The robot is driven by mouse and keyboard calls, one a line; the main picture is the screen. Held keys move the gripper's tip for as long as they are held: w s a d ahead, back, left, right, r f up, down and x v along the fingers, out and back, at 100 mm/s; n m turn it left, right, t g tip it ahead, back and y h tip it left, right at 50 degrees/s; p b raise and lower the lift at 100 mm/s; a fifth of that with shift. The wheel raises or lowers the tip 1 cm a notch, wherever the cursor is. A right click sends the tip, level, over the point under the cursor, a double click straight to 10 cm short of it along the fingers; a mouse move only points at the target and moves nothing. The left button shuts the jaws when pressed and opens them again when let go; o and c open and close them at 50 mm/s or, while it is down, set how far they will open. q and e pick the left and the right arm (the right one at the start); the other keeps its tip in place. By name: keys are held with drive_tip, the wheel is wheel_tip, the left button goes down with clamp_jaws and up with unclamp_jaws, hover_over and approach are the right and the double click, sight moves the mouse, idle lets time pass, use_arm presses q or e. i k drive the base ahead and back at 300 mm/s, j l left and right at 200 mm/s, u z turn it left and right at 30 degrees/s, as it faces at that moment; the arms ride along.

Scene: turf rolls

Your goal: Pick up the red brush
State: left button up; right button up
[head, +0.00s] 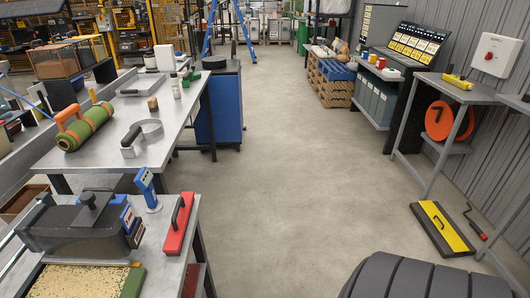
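A red brush (182,235) with a black handle on top lies on the near grey table (210,208) at the lower left, close to the table's right edge. Its long side runs away from me. Neither my left nor my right gripper shows in the head view. Nothing is seen touching the brush.
Left of the brush are a dark grey box-shaped tool (75,228), a blue device (147,188) and a speckled tray with a green edge (90,282). A green roll (88,128) lies on the table behind. The floor (280,170) is clear; a black ribbed object (420,280) fills the lower right.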

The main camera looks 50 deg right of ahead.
sight(173, 244)
drive_tip(key=z, duration=1)
drive_tip(key=u, duration=1.25)
drive_tip(key=z, duration=1.25)
drive_tip(key=i+l+u, duration=0.05)
